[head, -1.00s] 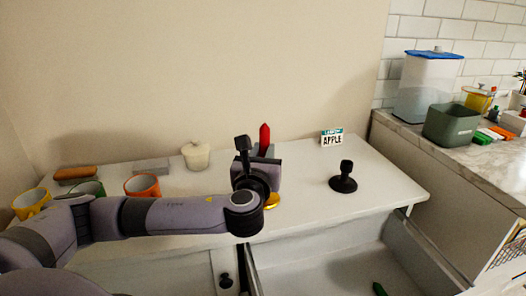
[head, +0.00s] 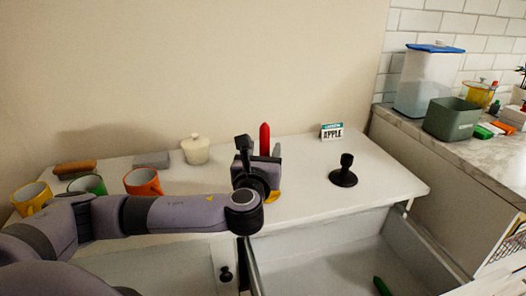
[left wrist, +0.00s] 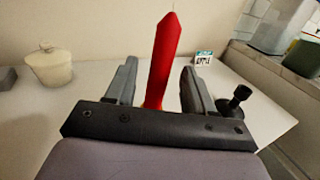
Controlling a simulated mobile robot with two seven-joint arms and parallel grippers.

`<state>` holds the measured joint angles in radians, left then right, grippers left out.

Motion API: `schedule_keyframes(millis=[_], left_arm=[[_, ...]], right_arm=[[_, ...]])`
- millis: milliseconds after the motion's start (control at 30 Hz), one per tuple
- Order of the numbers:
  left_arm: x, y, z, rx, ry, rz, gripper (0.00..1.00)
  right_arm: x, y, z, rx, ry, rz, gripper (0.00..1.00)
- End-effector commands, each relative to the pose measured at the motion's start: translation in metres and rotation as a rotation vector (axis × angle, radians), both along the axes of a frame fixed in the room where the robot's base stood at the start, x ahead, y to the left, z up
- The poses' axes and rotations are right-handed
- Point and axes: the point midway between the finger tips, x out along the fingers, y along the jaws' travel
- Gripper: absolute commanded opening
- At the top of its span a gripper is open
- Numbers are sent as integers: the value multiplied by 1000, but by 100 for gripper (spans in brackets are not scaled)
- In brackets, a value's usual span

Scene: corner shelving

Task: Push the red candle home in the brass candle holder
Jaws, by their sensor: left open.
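The red candle (head: 264,139) stands near the middle of the white top, partly hidden behind my left gripper (head: 270,153). A sliver of the brass candle holder (head: 273,197) shows below the gripper; the rest is hidden. In the left wrist view the candle (left wrist: 160,62) rises between the two fingers of my open left gripper (left wrist: 158,85), with a gap on each side. The candle's lower end is hidden behind the gripper body, so I cannot tell how deep it sits in the holder. My right gripper is not in view.
A black stand (head: 343,173) and an APPLE card (head: 332,132) are to the right. A lidded cream pot (head: 195,149), an orange mug (head: 143,182) and other mugs are to the left. An open drawer (head: 330,258) lies in front, with a green object (head: 381,286) inside.

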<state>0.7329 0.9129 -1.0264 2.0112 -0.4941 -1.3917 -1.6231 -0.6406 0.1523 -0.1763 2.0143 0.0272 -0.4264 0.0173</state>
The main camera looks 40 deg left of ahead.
Motion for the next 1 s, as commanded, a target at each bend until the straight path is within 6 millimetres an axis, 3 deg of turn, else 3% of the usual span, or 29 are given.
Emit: schedule_keyframes(millis=[500, 1000], left_arm=[[-58, -28, -1, 0, 1, -2, 53], [-65, -31, 0, 0, -1, 0, 53]], right_arm=[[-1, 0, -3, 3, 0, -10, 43], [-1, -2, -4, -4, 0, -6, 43]])
